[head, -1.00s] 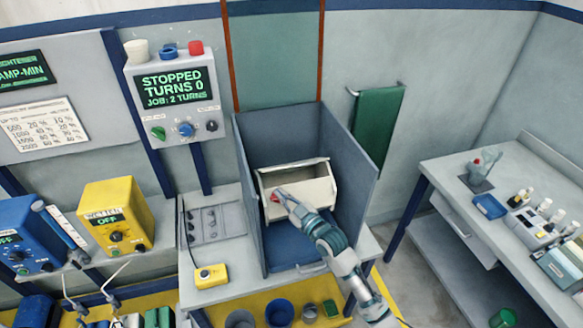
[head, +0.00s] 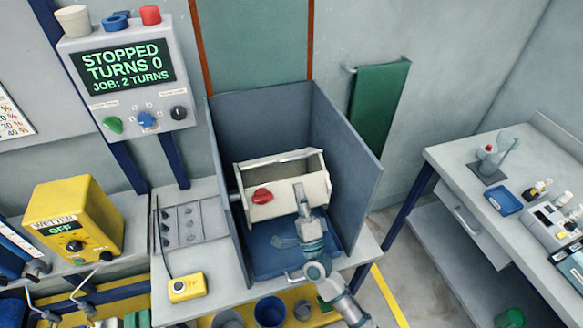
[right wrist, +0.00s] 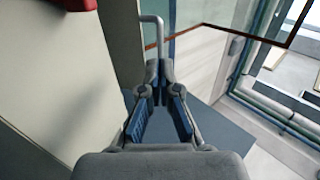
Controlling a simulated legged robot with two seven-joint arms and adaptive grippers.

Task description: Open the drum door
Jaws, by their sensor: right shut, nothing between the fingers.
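The drum (head: 316,185) is a cream box inside a blue-grey open-front enclosure (head: 341,135). A red knob (head: 262,196) sits on the left of its front face. A grey bar (head: 280,159) runs along its top. My right gripper (head: 299,188) is at the right part of the drum's front, to the right of the knob; contact cannot be told. In the right wrist view its fingertips (right wrist: 159,72) are together and empty, just below a bent metal rod (right wrist: 153,22). A cream panel (right wrist: 60,85) and part of the red knob (right wrist: 76,4) show at left. My left gripper is out of view.
The enclosure's side walls stand close on both sides of the drum, with a blue floor (head: 265,256) below. A control box (head: 135,75) reads STOPPED, TURNS 0. A yellow pendant (head: 187,288) lies left. A green towel (head: 377,110) hangs to the right.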

